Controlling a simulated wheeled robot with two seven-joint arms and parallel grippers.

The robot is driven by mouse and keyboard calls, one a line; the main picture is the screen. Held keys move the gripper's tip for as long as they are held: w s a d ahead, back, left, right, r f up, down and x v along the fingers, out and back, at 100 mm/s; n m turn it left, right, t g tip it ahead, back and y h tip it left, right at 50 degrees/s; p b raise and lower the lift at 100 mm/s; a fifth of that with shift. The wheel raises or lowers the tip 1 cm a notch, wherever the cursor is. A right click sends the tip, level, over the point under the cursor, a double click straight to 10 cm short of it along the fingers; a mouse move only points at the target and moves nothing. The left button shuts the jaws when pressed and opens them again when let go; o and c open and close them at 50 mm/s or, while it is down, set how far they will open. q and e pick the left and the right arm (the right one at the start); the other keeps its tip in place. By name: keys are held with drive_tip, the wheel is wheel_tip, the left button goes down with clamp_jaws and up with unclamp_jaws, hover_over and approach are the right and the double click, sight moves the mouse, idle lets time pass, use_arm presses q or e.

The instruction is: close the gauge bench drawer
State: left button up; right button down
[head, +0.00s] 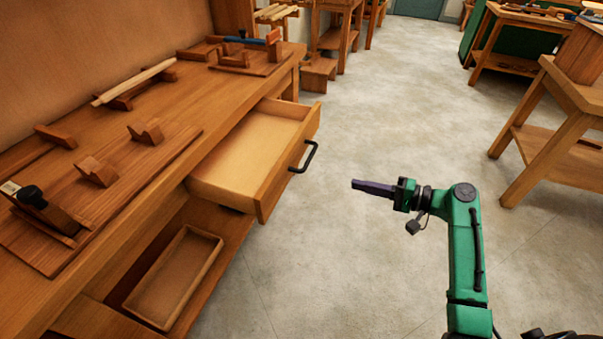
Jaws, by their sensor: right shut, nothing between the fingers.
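The gauge bench (215,97) runs along the left side, a long wooden workbench against a wall. Its drawer (288,180) is pulled well out to the right and looks empty inside. A black bar handle (304,157) is on the drawer front. My right gripper (354,184) is shut and empty. It points left toward the drawer front and is apart from the handle, a little to the right of it and lower in the picture. My left gripper is not in the picture.
An open wooden tray (203,247) sits on the shelf below the drawer. Wooden blocks and a pale rod (135,81) lie on the bench top. Bare floor (390,110) lies right of the drawer. Another wooden table (560,100) stands at the right.

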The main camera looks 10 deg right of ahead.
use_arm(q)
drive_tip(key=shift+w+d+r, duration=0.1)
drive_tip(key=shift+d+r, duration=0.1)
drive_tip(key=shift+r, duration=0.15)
use_arm(e)
drive_tip(key=r+x, duration=0.1)
drive_tip(key=x, duration=1.1)
drive_tip(key=shift+a, duration=0.6)
drive_tip(key=shift+a+f, duration=0.1)
